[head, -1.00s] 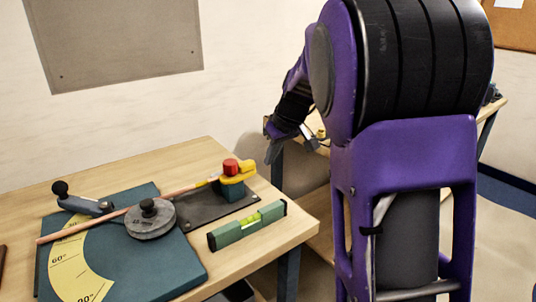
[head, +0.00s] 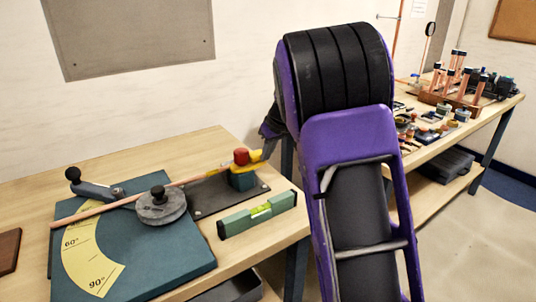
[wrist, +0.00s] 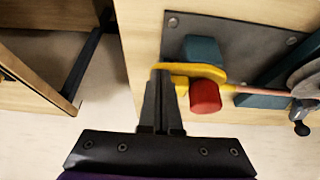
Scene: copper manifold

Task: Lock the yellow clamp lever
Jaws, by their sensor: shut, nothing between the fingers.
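The yellow clamp lever (head: 254,156) sits on a teal block (head: 242,181) on the dark plate, with a red cap (head: 241,156) beside it. In the wrist view the lever (wrist: 196,71) lies across the block, with the red cap (wrist: 205,96) at its side. My gripper (wrist: 160,76) is shut and empty, its fingertips at the lever's left end. I cannot tell whether they touch it. In the head view my gripper (head: 268,148) is just right of the lever, partly hidden by my arm. A copper tube (head: 190,181) runs left from the clamp.
A round grey former (head: 161,207) and a black-knobbed handle (head: 95,188) stand on the teal bending board (head: 170,260). A green spirit level (head: 257,213) lies at the table's right edge. A second bench (head: 440,140) with several parts stands at right. Floor shows between the benches.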

